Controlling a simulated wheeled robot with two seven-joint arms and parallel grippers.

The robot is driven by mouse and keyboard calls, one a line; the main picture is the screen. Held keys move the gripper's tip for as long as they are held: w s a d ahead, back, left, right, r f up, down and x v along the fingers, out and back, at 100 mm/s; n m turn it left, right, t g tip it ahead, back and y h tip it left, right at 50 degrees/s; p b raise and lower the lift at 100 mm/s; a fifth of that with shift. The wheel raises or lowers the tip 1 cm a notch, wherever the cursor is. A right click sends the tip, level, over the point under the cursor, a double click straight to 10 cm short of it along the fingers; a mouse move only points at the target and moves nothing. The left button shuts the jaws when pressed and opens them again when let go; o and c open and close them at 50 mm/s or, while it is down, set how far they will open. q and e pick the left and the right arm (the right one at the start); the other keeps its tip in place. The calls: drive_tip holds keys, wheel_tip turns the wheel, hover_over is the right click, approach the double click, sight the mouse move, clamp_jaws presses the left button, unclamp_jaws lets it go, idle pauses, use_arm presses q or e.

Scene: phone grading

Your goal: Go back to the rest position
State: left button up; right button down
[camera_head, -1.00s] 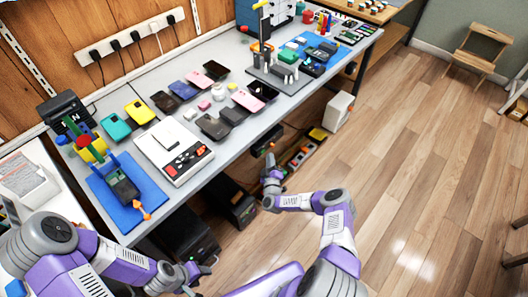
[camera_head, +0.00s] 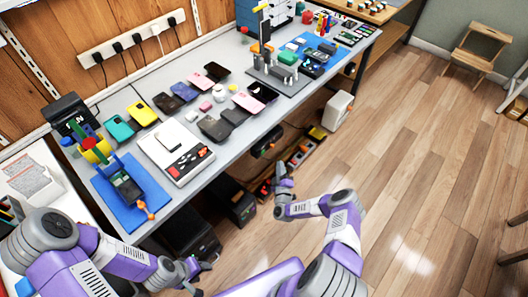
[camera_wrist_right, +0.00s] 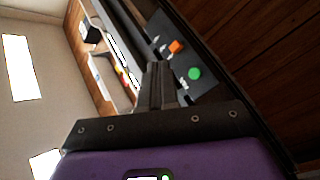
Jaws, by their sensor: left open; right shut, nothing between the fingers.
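My left gripper (camera_head: 196,270) is at the lower left in the head view, in front of the bench's front edge and below its top. It is open and empty. My right gripper (camera_head: 279,172) is right of it, over the floor in front of the bench. In the right wrist view its fingers (camera_wrist_right: 161,80) are shut together with nothing between them. Both arms are bent and clear of the things on the bench.
The grey bench (camera_head: 213,164) holds several phones, a white device (camera_head: 172,148), a blue mat (camera_head: 137,210) and a fixture stand (camera_head: 278,77). Dark boxes (camera_head: 234,200) stand below it. The wooden floor (camera_head: 420,170) at right is open. A wooden stool (camera_head: 475,50) stands far off.

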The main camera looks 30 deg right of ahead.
idle(0.5)
drive_tip(key=s+a+m+g+y, duration=0.1)
drive_tip(key=s+a+g+y, duration=0.2)
drive_tip(key=a, duration=0.4)
drive_tip(key=s+a+g+y, duration=0.1)
drive_tip(key=a+g+y, duration=0.1)
drive_tip(key=a+y, duration=0.45)
drive_tip(key=s+a+m+g+y, duration=0.1)
drive_tip(key=s+a+g+y, duration=0.15)
drive_tip(key=a, duration=0.65)
drive_tip(key=s+a+r+m+g, duration=0.1)
drive_tip(key=s+m+g, duration=0.1)
drive_tip(key=s, duration=0.5)
drive_tip(key=s+a+r+m+g, duration=0.1)
drive_tip(key=s+r+m+g, duration=0.1)
drive_tip(key=s+g, duration=0.2)
drive_tip(key=s+a+r+m+g, duration=0.1)
drive_tip(key=s+m+g, duration=0.1)
drive_tip(key=s, duration=0.8)
drive_tip(key=shift+r+g, duration=0.25)
drive_tip(key=shift+g, duration=0.5)
